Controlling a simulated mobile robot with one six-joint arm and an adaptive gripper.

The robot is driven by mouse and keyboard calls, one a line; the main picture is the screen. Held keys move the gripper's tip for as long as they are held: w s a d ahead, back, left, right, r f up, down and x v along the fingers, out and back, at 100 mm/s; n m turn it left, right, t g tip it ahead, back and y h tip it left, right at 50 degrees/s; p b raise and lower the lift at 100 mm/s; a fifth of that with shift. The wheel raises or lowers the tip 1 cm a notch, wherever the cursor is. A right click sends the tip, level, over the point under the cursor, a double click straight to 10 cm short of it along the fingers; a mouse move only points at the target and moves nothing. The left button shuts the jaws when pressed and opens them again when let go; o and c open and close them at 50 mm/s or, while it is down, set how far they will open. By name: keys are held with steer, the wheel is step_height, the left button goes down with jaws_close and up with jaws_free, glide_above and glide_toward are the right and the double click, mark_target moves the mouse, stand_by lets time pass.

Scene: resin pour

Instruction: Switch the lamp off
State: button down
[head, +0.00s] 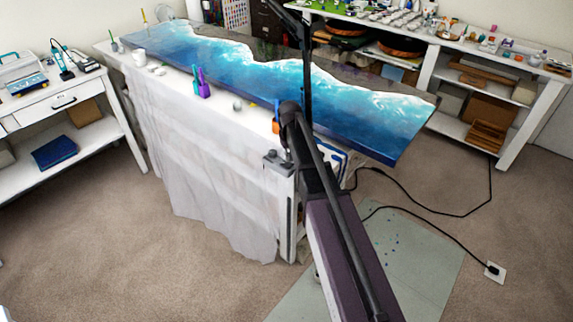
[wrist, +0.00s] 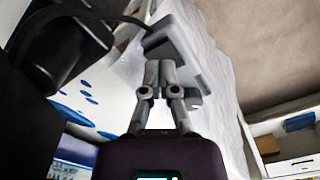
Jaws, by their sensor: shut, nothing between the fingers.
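A thin black pole (head: 307,65) with a slanting arm at its top stands at the near edge of the resin table; it looks like the lamp's stand. The lamp's head is out of view, and I cannot make out a switch or whether it is lit. A grey block-shaped fitting (head: 277,160) sits at the table's near corner; a similar grey block (wrist: 172,45) shows in the wrist view. My gripper (wrist: 159,65) is shut and empty, its fingertips close to that block. I cannot tell whether they touch. In the head view my arm hides the fingers.
The blue resin slab (head: 350,100) lies on the table, with cups (head: 140,57) and purple pieces (head: 202,85) along its edge. A white cloth (head: 220,170) hangs down the side. Black cables (head: 430,211) run over the floor at right. The carpet at left is clear.

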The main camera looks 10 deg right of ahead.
mark_target(289, 165)
steer(key=shift+f+b, duration=1.15)
steer(key=shift+f, duration=0.05)
stand_by(1.0)
steer(key=shift+r, duration=0.15)
steer(key=shift+r+p, duration=3.4)
steer(key=shift+p, duration=0.15)
steer(key=s+a+m, duration=0.1)
steer(key=s, duration=2.1)
steer(key=shift+s+m, duration=0.3)
steer(key=shift+m, duration=0.1)
